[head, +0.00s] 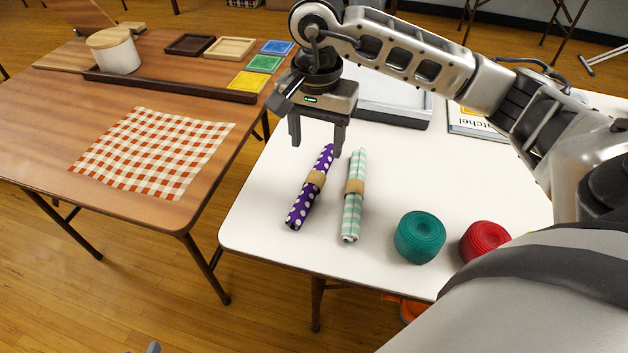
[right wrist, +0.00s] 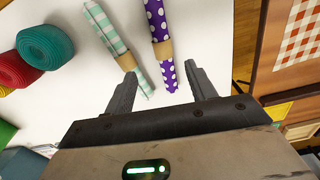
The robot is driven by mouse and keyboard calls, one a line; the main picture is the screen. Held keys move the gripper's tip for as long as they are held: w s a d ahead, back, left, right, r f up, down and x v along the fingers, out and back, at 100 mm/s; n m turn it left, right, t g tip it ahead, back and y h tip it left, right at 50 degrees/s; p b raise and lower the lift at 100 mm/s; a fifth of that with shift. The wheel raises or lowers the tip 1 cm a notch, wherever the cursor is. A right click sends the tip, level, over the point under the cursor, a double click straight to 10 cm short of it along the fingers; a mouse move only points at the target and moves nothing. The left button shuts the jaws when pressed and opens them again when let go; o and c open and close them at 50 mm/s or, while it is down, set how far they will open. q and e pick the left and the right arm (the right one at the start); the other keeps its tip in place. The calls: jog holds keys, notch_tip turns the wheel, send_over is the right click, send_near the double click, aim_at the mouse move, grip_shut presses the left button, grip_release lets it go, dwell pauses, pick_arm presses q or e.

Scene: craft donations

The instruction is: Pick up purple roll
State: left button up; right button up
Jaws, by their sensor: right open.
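The purple roll (head: 302,205) with white dots and a tan band lies on the white table, its far end near my right gripper (head: 316,148). That gripper is open and empty, above the table around the roll's far end in the picture. In the right wrist view, the purple roll (right wrist: 157,22) points down between the open fingers (right wrist: 160,69), nearer the right finger. The mint striped roll (head: 352,210) lies just right of the purple one; in the right wrist view it (right wrist: 108,32) reaches toward the left finger. A small grey tip at the head view's bottom edge may be my left gripper (head: 153,348).
A teal roll (head: 420,237) and a red roll (head: 485,241) stand right of the striped roll. A grey tray (head: 385,98) and a book (head: 470,122) lie behind. The wooden table at left holds a checked cloth (head: 150,152), a white canister (head: 117,54) and coloured squares.

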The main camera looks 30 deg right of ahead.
send_over(315, 176)
jog(key=f, duration=0.5)
jog(key=shift+s+a+f, duration=0.1)
jog(key=shift+s+a, duration=0.05)
jog(key=shift+s, duration=0.15)
jog(key=f, duration=0.4)
jog(key=shift+w+f, duration=0.3)
jog(key=shift+f, duration=0.1)
jog(key=c, duration=1.1)
